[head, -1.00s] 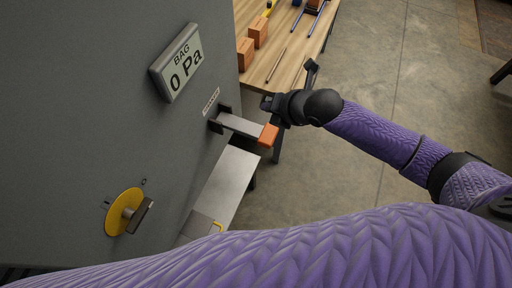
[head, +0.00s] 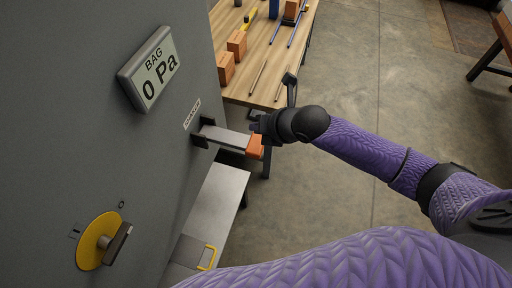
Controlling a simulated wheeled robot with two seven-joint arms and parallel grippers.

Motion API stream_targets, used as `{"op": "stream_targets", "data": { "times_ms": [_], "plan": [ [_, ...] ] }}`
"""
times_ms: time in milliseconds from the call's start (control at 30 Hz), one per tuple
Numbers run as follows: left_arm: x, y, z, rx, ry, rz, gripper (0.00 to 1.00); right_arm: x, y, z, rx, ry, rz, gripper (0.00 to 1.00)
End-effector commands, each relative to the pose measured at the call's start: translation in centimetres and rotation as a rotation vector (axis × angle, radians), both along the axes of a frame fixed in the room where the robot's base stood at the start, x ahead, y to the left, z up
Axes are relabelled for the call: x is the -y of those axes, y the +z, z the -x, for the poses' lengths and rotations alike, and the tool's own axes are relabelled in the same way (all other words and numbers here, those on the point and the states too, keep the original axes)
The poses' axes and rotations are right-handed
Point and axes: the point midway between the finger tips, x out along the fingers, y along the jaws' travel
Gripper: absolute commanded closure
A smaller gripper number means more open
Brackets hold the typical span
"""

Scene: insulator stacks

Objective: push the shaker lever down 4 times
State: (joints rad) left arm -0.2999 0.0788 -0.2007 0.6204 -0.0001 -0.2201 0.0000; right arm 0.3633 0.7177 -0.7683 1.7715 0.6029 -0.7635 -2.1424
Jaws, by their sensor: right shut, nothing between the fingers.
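The shaker lever (head: 228,138) is a grey bar with an orange end (head: 255,147). It sticks out to the right from a dark bracket on the grey cabinet, under a small label reading SHAKER. My right gripper (head: 258,124) is at the lever's orange end, overlapping it from above and behind in the head view. It is shut with nothing between the fingers. I cannot tell whether it touches the lever. My left gripper is not in view.
The grey cabinet (head: 60,130) fills the left, with a display (head: 150,70) reading BAG 0 Pa and a yellow rotary switch (head: 98,240). A metal shelf (head: 218,195) lies below the lever. A wooden table (head: 262,55) with orange blocks and rods stands behind. Open floor lies right.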

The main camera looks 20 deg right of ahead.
Motion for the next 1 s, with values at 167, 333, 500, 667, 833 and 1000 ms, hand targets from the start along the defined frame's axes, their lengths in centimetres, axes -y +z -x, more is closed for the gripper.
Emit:
{"op": "stream_targets", "data": {
  "times_ms": [167,333,500,667,833,1000],
  "plan": [
    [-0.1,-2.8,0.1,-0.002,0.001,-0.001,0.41,0.0,-3.1,0.0,0.000,0.000,0.000,1.00],
    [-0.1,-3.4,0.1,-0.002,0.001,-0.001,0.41,0.0,-4.0,0.0,0.001,-0.001,-0.001,1.00],
    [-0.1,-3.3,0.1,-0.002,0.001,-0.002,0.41,0.0,-3.8,0.0,0.001,-0.001,-0.001,1.00],
    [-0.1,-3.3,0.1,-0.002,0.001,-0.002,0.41,0.0,-3.8,0.0,0.001,-0.001,-0.001,1.00],
    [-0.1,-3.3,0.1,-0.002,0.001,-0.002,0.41,0.0,-3.8,0.0,0.001,-0.001,-0.001,1.00],
    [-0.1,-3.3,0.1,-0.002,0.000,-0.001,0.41,0.0,-3.8,0.0,0.001,-0.001,-0.001,1.00]
  ]
}}
